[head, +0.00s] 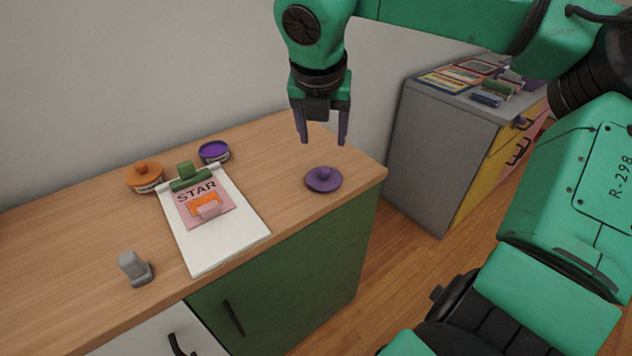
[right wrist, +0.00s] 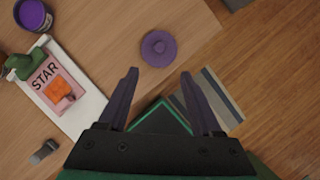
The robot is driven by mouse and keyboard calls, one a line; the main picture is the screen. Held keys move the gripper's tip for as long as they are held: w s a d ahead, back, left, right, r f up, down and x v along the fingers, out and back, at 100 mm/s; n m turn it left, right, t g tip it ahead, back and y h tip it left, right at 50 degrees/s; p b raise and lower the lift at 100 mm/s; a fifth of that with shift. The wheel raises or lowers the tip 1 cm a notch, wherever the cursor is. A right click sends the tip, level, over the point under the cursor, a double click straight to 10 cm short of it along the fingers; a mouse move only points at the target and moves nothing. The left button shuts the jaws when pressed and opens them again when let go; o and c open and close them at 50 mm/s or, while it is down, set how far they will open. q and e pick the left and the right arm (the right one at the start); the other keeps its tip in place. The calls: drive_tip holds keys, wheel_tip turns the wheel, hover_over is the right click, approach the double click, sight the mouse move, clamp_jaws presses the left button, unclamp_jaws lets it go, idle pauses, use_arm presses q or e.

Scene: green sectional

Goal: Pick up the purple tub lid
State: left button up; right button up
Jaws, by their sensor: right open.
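The purple tub lid (head: 323,179) is a round disc with a knob on top. It lies on the wooden counter near the right front corner. In the right wrist view the purple tub lid (right wrist: 158,48) shows whole, beyond the fingertips. My right gripper (head: 322,141) points down above the counter, over and slightly behind the lid. It is open and empty, and its fingers do not touch the lid. In the right wrist view its two fingers (right wrist: 158,72) stand wide apart. My left gripper is not in view.
An open purple tub (head: 214,152), an orange lidded tub (head: 145,176), a clipboard (head: 232,238) with a STAR card (head: 197,192) and a grey stamp-like object (head: 135,268) are on the counter. The counter around the lid is clear. A grey cabinet (head: 433,150) stands at right.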

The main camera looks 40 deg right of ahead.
sight(325, 168)
drive_tip(key=x, duration=1.3)
drive_tip(key=shift+w+d+p, duration=0.1)
drive_tip(key=shift+w+p, duration=0.05)
drive_tip(key=shift+p, duration=0.25)
drive_tip(key=shift+r, duration=0.15)
clamp_jaws()
